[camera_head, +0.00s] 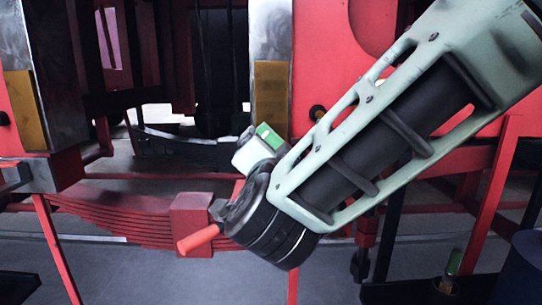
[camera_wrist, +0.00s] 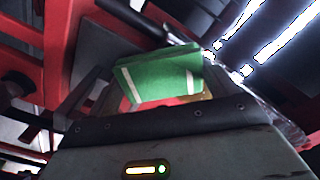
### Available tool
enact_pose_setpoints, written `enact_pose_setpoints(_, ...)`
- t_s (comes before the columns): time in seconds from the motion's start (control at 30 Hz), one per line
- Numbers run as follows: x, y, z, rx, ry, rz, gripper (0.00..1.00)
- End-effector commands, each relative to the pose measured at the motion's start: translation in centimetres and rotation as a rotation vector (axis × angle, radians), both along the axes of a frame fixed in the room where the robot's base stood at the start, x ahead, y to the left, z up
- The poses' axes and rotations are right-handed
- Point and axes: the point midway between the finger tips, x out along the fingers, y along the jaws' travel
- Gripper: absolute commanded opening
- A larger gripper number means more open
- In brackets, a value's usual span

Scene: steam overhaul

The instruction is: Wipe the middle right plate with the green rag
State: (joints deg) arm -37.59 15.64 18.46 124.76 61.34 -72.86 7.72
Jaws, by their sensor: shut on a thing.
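The green rag (camera_head: 270,135) shows as a small green block with a white stripe, just beyond the pale end of my arm. In the wrist view the rag (camera_wrist: 150,75) fills the space between the dark fingers of my gripper (camera_wrist: 145,88), which is shut on it. A brass-yellow plate (camera_head: 270,95) on a bright metal upright stands right behind the rag. I cannot tell whether the rag touches it. Another yellow plate (camera_head: 25,110) is at the far left. My arm hides much of the right side, so any plate there is covered.
A dark red leaf spring (camera_head: 120,218) with a red clamp (camera_head: 190,222) runs low across the left. Red posts and frame bars (camera_head: 490,205) stand at the right. A small jar with green on it (camera_head: 453,262) sits low right. Grey floor (camera_head: 180,275) is open at the front.

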Motion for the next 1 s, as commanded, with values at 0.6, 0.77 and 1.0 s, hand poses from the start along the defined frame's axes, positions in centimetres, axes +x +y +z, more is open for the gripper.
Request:
enact_pose_setpoints(0.6,-0.2,0.0,4.0,0.000,-0.001,0.001,0.68)
enact_pose_setpoints(0.77,-0.2,0.0,4.6,0.000,-0.001,0.001,0.68)
enact_pose_setpoints(1.0,0.0,0.0,6.7,0.002,-0.001,0.000,0.68)
